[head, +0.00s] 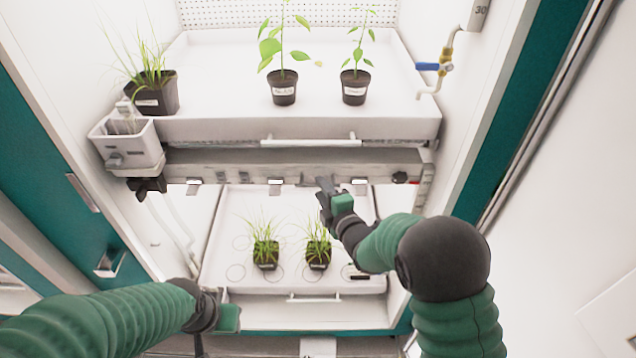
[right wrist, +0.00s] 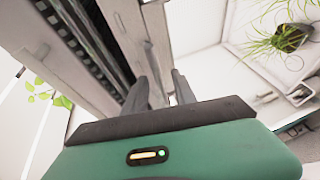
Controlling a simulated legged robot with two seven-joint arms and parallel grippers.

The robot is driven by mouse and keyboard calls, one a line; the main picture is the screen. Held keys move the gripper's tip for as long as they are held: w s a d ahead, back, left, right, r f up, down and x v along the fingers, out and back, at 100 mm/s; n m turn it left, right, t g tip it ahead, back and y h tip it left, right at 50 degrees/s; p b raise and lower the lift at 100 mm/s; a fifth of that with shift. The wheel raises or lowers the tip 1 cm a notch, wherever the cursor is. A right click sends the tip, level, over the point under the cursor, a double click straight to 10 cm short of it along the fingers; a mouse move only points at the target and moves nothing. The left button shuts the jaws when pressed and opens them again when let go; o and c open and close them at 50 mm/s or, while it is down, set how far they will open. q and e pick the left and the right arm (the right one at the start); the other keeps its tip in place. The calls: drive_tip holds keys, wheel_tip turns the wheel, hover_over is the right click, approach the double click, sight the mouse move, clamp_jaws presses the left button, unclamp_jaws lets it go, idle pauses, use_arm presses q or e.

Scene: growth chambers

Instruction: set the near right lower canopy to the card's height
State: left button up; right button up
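The lower canopy (head: 290,160) is a long grey bar-like fixture across the chamber below the upper shelf. Several small clips and a dark knob (head: 400,177) at its right end lie along its front. My right gripper (head: 325,187) is at its front edge, right of the middle. In the right wrist view the two dark fingers (right wrist: 160,88) stand slightly apart, with a grey rail (right wrist: 153,35) running between them; whether they press on it is unclear. My left gripper (head: 228,318) is low at left, away from the canopy; its fingers are hidden.
Two grass pots (head: 265,254) stand on the lower tray (head: 225,275). Potted seedlings (head: 284,87) and a grass pot (head: 152,92) stand on the upper shelf (head: 200,128). A white box (head: 128,145) hangs at left, a blue-handled tap (head: 434,67) at right.

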drive_tip(key=shift+x, duration=1.1)
drive_tip(key=shift+w+a+f, duration=0.1)
drive_tip(key=shift+w+a, duration=0.15)
drive_tip(key=shift+a, duration=0.05)
drive_tip(key=shift+c, duration=0.4)
clamp_jaws()
drive_tip(key=shift+d+f, duration=0.1)
